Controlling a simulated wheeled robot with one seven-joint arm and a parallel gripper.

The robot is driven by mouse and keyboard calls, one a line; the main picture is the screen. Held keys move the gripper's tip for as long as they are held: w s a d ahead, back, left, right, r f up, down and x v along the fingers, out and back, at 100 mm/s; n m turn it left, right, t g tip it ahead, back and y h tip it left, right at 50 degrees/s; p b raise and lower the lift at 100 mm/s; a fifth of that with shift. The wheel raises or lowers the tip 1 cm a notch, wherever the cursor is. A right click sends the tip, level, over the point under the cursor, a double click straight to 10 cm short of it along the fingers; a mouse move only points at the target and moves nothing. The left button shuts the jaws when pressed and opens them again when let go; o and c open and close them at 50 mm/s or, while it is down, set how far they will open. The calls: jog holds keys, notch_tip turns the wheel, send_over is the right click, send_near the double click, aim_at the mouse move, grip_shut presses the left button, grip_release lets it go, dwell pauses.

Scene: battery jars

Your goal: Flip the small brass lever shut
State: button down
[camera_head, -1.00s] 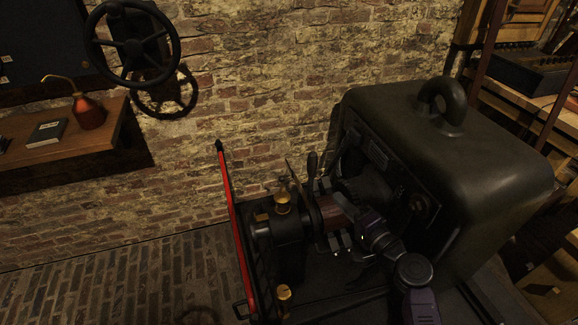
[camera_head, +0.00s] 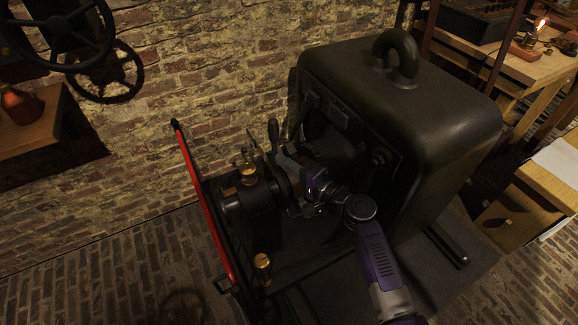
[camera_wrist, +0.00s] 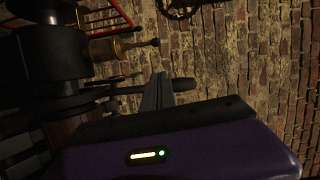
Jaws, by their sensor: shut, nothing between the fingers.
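A brass oil cup (camera_head: 248,174) with a small upright brass piece on its top stands on the dark bearing block of the machine. I cannot clearly tell this piece's position as a lever. In the wrist view the brass cup (camera_wrist: 112,48) lies sideways at the upper left, with a thin stem ending in a dark knob. My gripper (camera_head: 278,157) is just right of the cup, near a dark upright handle (camera_head: 273,132). In the wrist view my gripper's fingers (camera_wrist: 158,92) are together and empty, apart from the cup. The dark handle (camera_wrist: 183,85) shows partly behind them.
A second brass cup (camera_head: 262,262) sits lower at the front. A red bar (camera_head: 203,205) slants along the machine's left side. A large dark housing (camera_head: 420,90) with a ring on top stands at the right. A brick wall (camera_head: 220,70) is behind.

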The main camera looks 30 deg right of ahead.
aim_at(245, 157)
jog(key=w+a, duration=0.5)
jog(key=w, duration=0.1)
jog(key=shift+w+f, duration=0.25)
jog(key=shift+w, duration=0.15)
